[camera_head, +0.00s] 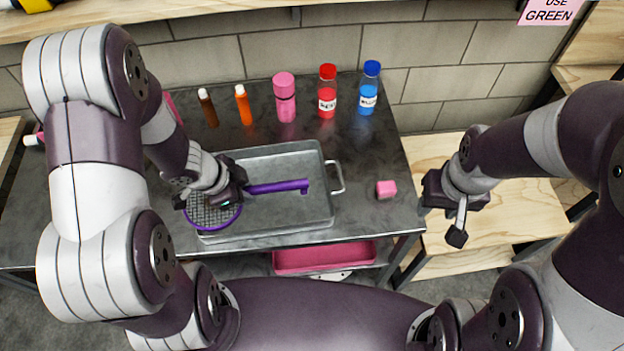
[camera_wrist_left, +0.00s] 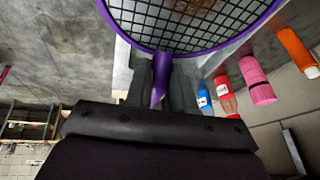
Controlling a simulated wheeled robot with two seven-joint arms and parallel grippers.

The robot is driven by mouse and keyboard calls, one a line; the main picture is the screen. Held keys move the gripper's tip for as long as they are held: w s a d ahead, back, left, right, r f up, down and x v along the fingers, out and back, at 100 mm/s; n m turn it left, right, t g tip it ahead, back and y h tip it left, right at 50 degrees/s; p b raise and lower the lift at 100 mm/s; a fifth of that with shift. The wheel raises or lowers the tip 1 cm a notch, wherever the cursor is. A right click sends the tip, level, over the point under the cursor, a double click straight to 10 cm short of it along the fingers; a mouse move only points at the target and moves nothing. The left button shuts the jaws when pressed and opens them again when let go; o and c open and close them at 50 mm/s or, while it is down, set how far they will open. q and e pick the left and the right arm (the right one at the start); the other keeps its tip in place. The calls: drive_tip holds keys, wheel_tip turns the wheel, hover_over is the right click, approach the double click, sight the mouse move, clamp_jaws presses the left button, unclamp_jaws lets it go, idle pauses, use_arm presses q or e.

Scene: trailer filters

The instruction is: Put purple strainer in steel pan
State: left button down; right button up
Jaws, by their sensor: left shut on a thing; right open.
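The purple strainer (camera_head: 213,224) has a round dark mesh, a purple rim and a purple handle (camera_head: 278,187) that points right. My left gripper (camera_head: 232,197) is shut on the strainer near where the handle meets the rim. The mesh and rim fill the top of the left wrist view (camera_wrist_left: 190,48). The steel pan (camera_head: 310,160) is a grey rectangular tray with a side handle, on the dark table. The strainer overlaps the pan's left part in the head view; I cannot tell whether it touches. My right gripper (camera_head: 447,222) is open and empty, right of the table.
A pink block (camera_head: 386,189) lies right of the pan. Several bottles, brown (camera_head: 208,108), orange (camera_head: 243,105), pink (camera_head: 285,98), red (camera_head: 327,92) and blue (camera_head: 369,88), stand along the back. A pink bin (camera_head: 320,259) sits below the table.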

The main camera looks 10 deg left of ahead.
use_arm(q)
drive_tip(key=shift+w+d+f, duration=0.15)
drive_tip(key=shift+d, duration=0.05)
drive_tip(key=w+a+f, duration=0.2)
drive_tip(key=w+f, duration=0.1)
drive_tip(key=w+a+f+p, duration=0.1)
drive_tip(key=w+a+f, duration=0.2)
drive_tip(key=f, duration=0.1)
drive_tip(key=w+a+f, duration=0.2)
drive_tip(key=w+f, duration=0.1)
drive_tip(key=f, duration=0.1)
drive_tip(key=shift+a+p, duration=0.25)
drive_tip(key=shift+p, duration=0.15)
drive_tip(key=shift+d, duration=0.1)
drive_tip(key=shift+f+b, duration=0.3)
drive_tip(key=shift+f, duration=0.15)
drive_tip(key=c, duration=1)
unclamp_jaws()
